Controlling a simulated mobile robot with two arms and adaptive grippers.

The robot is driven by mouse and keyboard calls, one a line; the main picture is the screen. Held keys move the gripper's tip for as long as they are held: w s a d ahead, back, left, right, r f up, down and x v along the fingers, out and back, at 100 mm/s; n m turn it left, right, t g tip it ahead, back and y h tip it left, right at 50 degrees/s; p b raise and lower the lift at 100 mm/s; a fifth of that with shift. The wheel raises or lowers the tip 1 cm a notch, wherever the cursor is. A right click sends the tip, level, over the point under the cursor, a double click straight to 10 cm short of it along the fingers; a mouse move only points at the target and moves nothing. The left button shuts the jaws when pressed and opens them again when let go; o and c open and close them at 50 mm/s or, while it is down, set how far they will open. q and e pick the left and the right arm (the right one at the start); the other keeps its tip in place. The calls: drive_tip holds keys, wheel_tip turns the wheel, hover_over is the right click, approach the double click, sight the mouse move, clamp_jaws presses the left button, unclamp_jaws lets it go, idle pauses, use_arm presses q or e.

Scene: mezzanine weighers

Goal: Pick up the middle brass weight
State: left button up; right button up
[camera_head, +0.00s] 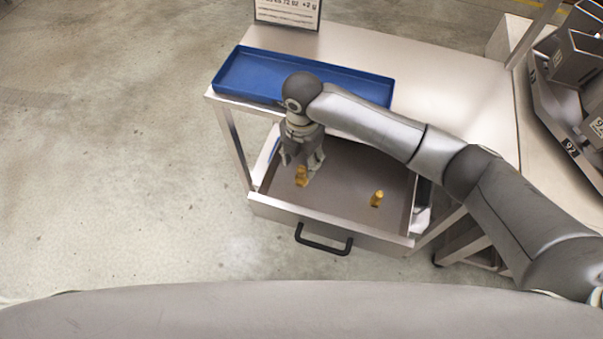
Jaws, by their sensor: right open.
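Two brass weights show in the open drawer (340,207) under the table. One brass weight (301,177) stands at my right gripper; the other brass weight (376,198) stands apart toward the drawer's right side. My right gripper (302,168) points down into the drawer and is open, with its fingers close around or just behind the nearer weight. I cannot tell whether they touch it. The gripper and arm hide part of the drawer's back, so any further weight there is hidden. My left gripper is not in view.
A blue tray (245,75) lies on the table (440,75) above the drawer, partly behind my arm. A sign (288,12) stands at the back. The drawer's black handle (324,244) faces me. Grey equipment (565,115) stands at right. Open floor lies left.

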sight(302, 168)
wheel_tip(302, 168, down, 4)
drive_tip(key=shift+s+r, duration=0.1)
drive_tip(key=shift+r, duration=0.05)
drive_tip(key=shift+f, duration=0.4)
drive_tip(key=shift+c, duration=2.6)
drive_tip(key=c, duration=0.5)
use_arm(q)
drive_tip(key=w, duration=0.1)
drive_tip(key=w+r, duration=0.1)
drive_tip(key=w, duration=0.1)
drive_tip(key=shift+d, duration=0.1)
use_arm(e)
clamp_jaws()
